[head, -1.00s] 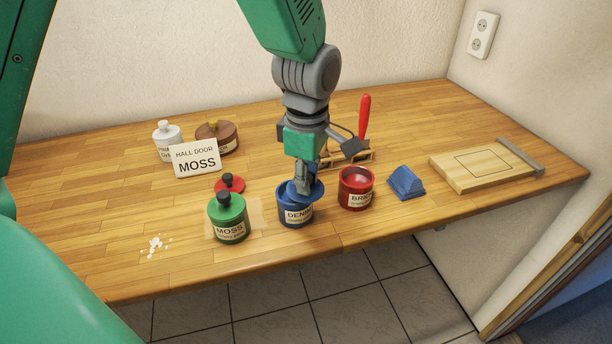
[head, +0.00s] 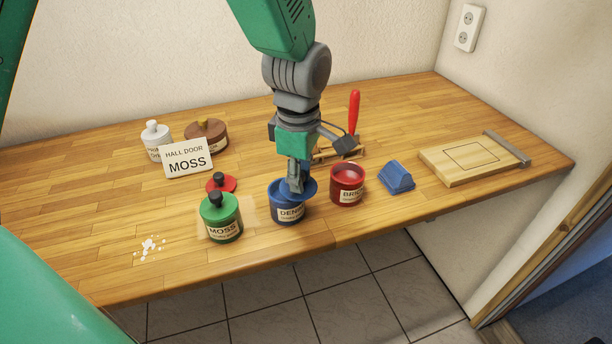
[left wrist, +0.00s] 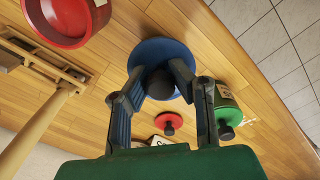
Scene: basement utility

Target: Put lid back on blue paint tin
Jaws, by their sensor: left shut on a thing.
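The blue paint tin (head: 290,213), labelled DENIM, stands upright near the front edge of the bench. My left gripper (head: 295,187) is over the tin, pointing down, shut on the dark knob of the blue lid (head: 309,189). The lid is at the tin's mouth and reaches a little past its right side. I cannot tell whether it touches the rim. In the left wrist view the fingers (left wrist: 158,85) are on either side of the knob, and the lid (left wrist: 160,55) hides the tin. My right gripper is not in view.
The lidded green MOSS tin (head: 222,222) stands to the left, with a red lid (head: 222,182) behind it. The open red BRICK tin (head: 347,188) is close on the right, beside a blue block (head: 396,177). A rack with a red-handled tool (head: 354,112) stands behind.

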